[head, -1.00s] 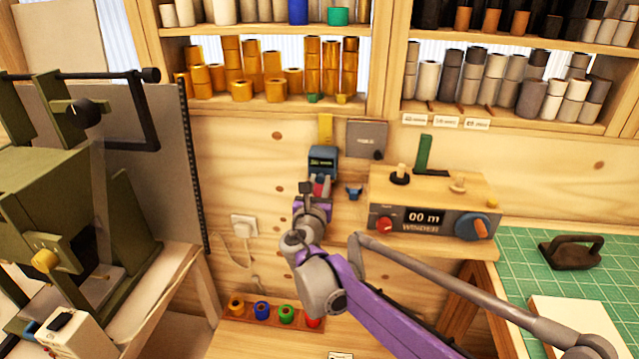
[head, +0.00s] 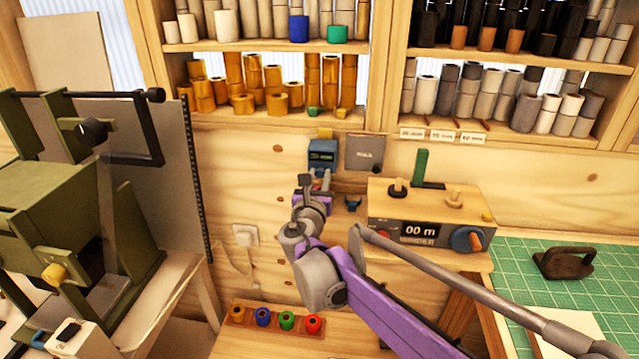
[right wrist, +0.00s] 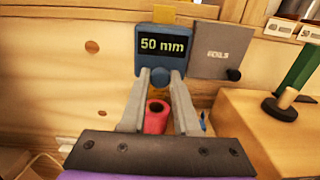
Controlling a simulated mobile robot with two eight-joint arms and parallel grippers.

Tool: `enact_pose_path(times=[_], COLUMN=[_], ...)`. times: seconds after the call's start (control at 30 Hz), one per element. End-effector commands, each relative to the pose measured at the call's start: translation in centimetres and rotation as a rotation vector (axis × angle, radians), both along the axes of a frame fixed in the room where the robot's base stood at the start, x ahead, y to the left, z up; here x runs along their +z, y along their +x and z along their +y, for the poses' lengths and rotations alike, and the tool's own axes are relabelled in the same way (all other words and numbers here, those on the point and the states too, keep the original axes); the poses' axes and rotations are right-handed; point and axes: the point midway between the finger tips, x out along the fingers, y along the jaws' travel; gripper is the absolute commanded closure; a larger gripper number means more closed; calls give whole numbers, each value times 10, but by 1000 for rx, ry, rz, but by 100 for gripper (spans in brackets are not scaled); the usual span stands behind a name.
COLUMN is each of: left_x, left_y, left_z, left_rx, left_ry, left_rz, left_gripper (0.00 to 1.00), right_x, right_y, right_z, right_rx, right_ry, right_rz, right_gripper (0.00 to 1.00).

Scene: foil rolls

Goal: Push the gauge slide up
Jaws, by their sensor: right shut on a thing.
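The gauge slide (head: 322,153) is a blue block on the wooden wall, with a yellow strip (head: 325,133) showing just above it. In the right wrist view the gauge slide (right wrist: 163,42) has a dark display reading "50 mm" and a round blue knob (right wrist: 160,77) at its lower edge. My right gripper (right wrist: 160,84) is shut on this knob, a fingertip on either side. In the head view the right gripper (head: 318,178) is partly hidden by its own wrist. A red roll (right wrist: 156,117) sits below the knob, seen between the fingers. My left gripper is not in view.
A grey plate (head: 364,153) is on the wall right of the gauge. The wooden winder box (head: 440,207) stands close on the right. Shelves of rolls are above. A rack of coloured rolls (head: 275,322) is below, and a green machine (head: 70,190) is at left.

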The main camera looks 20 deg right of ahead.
Motion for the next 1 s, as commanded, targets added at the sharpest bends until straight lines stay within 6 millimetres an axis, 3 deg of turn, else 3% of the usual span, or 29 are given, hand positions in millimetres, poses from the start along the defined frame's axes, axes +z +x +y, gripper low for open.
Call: enact_pose_path(times=[0.03, 0.1, 0.4, 0.43, 0.57, 1.0], left_x=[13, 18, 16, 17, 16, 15], left_y=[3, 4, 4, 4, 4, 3], left_z=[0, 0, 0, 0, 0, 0], left_rx=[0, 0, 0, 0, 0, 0], left_ry=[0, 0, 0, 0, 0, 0], left_rz=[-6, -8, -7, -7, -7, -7], left_gripper=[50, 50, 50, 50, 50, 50], right_x=[18, 25, 25, 25, 24, 23], right_y=[0, 0, 0, 0, 0, -9], right_z=[0, 0, 0, 0, 0, 6], right_rx=[0, 0, -1, -1, -1, 1], right_ry=[0, 0, -4, -4, -3, 0], right_rz=[-4, -4, -1, -1, -1, 0], right_gripper=[100, 100, 100, 66, 43, 40])
